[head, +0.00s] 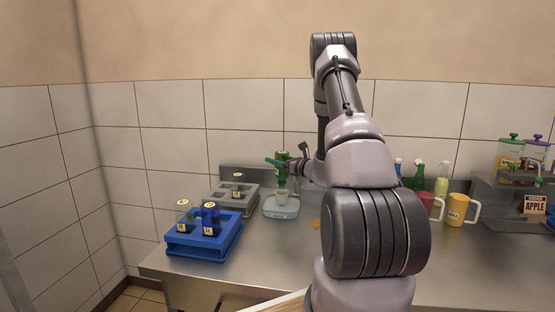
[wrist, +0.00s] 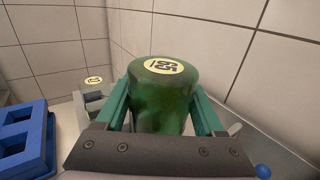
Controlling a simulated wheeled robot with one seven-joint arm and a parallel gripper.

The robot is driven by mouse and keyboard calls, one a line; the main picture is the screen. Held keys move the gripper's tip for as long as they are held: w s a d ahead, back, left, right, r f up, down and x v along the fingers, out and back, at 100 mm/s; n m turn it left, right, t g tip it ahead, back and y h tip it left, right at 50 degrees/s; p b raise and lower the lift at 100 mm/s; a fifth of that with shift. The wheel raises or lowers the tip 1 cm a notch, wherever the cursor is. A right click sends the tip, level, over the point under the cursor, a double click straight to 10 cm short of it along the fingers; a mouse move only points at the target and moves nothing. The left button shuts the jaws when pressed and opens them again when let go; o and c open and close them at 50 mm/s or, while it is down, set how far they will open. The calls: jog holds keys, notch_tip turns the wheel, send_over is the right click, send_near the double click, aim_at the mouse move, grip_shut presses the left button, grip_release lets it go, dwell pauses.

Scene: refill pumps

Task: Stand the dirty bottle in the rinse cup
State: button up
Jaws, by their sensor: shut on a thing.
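A green bottle (wrist: 160,105) with a round yellow numbered label on its upward end is between my gripper's teal fingers (wrist: 160,95). My gripper is shut on it. In the head view the bottle (head: 282,173) is upright in line, directly above a small pale cup (head: 283,194), which I take as the rinse cup. The wrist view hides the cup.
A blue rack (head: 205,242) with two bottles stands at front left, and a grey rack (head: 228,194) with one bottle behind it. Spray bottles, a red mug and a yellow mug (head: 457,211) are right of my arm. A dispenser stand (head: 500,205) is far right.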

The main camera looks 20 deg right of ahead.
aim_at(277, 173)
jog(key=shift+f, duration=0.1)
dwell(0.3)
jog(key=shift+f, duration=1.3)
jog(key=shift+f, duration=0.15)
jog(key=shift+f, duration=0.65)
jog(key=shift+f, duration=0.65)
jog(key=o, duration=1.5)
jog(key=shift+r, duration=4.5)
